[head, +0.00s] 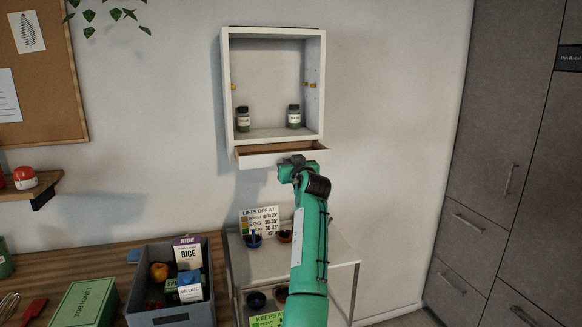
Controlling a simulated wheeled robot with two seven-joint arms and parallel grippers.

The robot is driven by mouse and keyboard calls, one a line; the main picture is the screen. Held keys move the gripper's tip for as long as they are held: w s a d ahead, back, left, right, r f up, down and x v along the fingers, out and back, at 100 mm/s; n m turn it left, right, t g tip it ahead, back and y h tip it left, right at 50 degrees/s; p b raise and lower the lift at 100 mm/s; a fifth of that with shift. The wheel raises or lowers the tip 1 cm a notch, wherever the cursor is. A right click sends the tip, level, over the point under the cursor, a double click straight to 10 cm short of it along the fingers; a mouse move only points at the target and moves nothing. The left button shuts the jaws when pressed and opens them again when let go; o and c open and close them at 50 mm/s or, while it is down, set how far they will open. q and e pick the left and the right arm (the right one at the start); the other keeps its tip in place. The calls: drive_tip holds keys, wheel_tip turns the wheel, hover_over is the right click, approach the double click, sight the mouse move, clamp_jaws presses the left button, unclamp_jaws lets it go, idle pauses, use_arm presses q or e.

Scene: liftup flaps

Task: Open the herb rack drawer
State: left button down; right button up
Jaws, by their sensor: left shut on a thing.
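The white herb rack (229,90) hangs on the wall with an open front. Its drawer (258,160) at the bottom stands out from the rack, and a strip of its brown inside shows above the white front. My left gripper (293,162) is at the middle of the drawer front, shut on the drawer at its front edge. The gripper and green arm hide that part, so a handle cannot be made out. Two herb jars, one at the left (243,121) and one at the right (293,117), stand upright inside the rack. My right gripper is out of view.
Below the rack stands a light side table (270,262) with small bowls and signs. A grey crate (173,316) with food boxes and a green lunch box (86,304) are on the wooden counter at left. Tall grey cabinets (497,130) stand at right. The wall around the rack is bare.

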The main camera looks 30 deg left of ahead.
use_arm(q)
drive_tip(key=shift+a, duration=0.1)
drive_tip(key=c, duration=1.6)
unclamp_jaws()
drive_tip(key=o, duration=0.4)
drive_tip(key=shift+c, duration=0.2)
drive_tip(key=shift+o, duration=0.4)
drive_tip(key=b+v, duration=0.3)
drive_tip(key=v, duration=1.1)
drive_tip(key=shift+b, duration=0.35)
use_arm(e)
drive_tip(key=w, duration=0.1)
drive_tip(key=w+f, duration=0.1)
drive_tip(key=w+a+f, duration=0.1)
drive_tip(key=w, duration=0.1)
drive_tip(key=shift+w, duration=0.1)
